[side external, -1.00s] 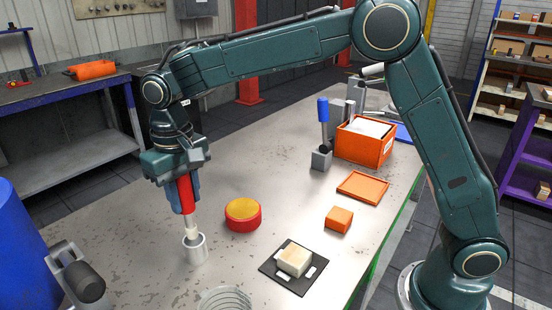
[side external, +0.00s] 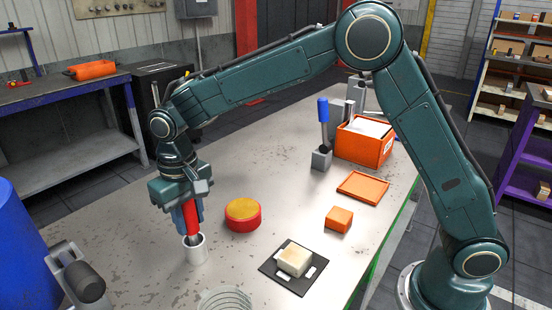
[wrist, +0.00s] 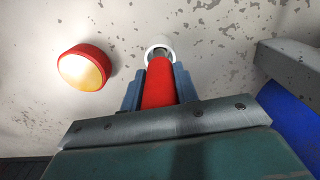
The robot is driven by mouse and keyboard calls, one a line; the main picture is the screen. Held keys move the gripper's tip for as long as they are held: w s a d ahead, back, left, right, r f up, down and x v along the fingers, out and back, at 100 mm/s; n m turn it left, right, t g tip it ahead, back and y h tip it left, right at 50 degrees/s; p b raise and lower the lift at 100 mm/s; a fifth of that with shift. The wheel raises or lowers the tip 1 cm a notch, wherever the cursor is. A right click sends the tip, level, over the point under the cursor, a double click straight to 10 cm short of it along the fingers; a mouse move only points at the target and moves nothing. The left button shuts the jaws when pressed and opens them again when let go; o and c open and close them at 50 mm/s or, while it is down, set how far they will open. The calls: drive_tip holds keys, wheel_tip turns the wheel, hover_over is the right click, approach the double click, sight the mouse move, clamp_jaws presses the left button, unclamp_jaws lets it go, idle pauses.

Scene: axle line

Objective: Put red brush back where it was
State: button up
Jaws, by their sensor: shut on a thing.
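The red brush (side external: 191,222) stands upright with its lower end inside a small white-grey cup (side external: 195,252) on the table. My gripper (side external: 190,214) is shut on the brush's red handle, just above the cup. In the wrist view the red handle (wrist: 158,85) sits between the two blue fingers (wrist: 157,92), and the cup's rim (wrist: 159,42) shows around its far end. The bristles are hidden inside the cup.
A red and yellow round tin (side external: 243,214) stands right of the cup. A metal coil (side external: 225,300) lies in front. A black mat (side external: 274,272) with a pale block, an orange block (side external: 339,219), an orange lid (side external: 362,187) and an orange bin (side external: 350,147) are farther right.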

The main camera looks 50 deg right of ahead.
drive_tip(key=shift+f, duration=0.1)
drive_tip(key=o, duration=1)
wheel_tip(320, 180, up, 11)
drive_tip(key=shift+r, duration=0.65)
